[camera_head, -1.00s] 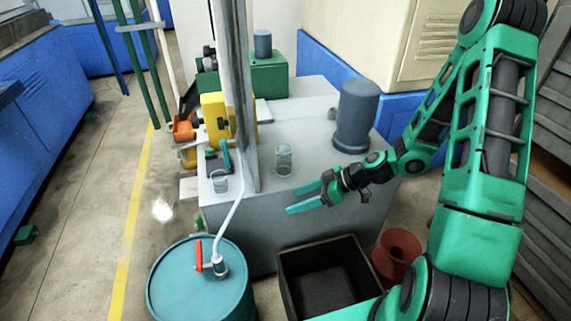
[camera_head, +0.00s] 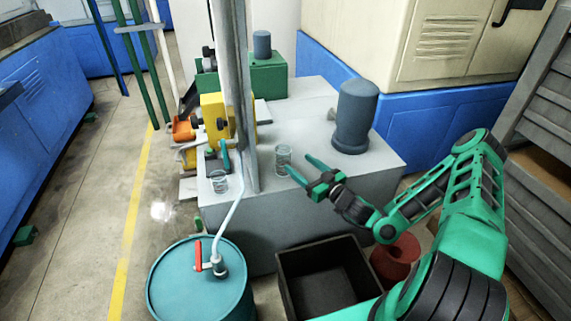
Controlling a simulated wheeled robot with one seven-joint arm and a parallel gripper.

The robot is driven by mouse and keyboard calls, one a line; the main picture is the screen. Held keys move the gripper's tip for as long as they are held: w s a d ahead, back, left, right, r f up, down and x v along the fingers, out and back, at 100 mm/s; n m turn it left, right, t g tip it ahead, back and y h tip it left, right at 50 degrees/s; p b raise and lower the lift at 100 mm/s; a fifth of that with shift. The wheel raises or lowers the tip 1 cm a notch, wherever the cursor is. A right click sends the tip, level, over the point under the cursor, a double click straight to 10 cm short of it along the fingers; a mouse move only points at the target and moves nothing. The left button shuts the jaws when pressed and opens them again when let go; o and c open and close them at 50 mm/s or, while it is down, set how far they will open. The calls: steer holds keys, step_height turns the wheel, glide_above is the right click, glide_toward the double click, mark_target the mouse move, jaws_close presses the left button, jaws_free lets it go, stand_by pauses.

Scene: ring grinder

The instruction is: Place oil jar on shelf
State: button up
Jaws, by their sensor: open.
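A clear glass jar (camera_head: 283,158) stands upright on the grey machine top. A second small clear jar (camera_head: 220,182) stands near the left front corner of that top. I cannot tell which one is the oil jar. My gripper (camera_head: 298,163) is open and empty, its green fingers pointing left and back. The lower fingertip is right beside the first jar; I cannot tell whether it touches. The jar does not appear to be between the fingers. A grey slatted structure (camera_head: 545,125) at the right edge may be the shelf; I cannot tell for sure.
A grey post (camera_head: 246,110) and a pale pipe rise left of the jar. A dark blue cylinder (camera_head: 355,118) stands behind my gripper. A teal drum (camera_head: 190,285), a black bin (camera_head: 325,278) and a red spool (camera_head: 395,262) stand on the floor in front.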

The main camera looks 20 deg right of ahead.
mark_target(288, 155)
steer(key=x, duration=0.5)
steer(key=shift+w, duration=0.25)
steer(key=shift+f+x, duration=0.15)
steer(key=shift+x, duration=1.2)
steer(key=shift+f+x, duration=0.1)
steer(key=shift+x, duration=1.25)
steer(key=c, duration=1.5)
steer(key=shift+c, duration=0.2)
steer(key=shift+r, duration=0.15)
step_height(288, 155, up, 9)
steer(key=s+d+r+m+h, duration=0.1)
steer(key=s+d+r, duration=0.5)
steer(key=s, duration=0.3)
steer(key=shift+d+t+h, duration=0.15)
steer(key=shift+t+h, duration=0.15)
steer(key=shift+h, duration=0.1)
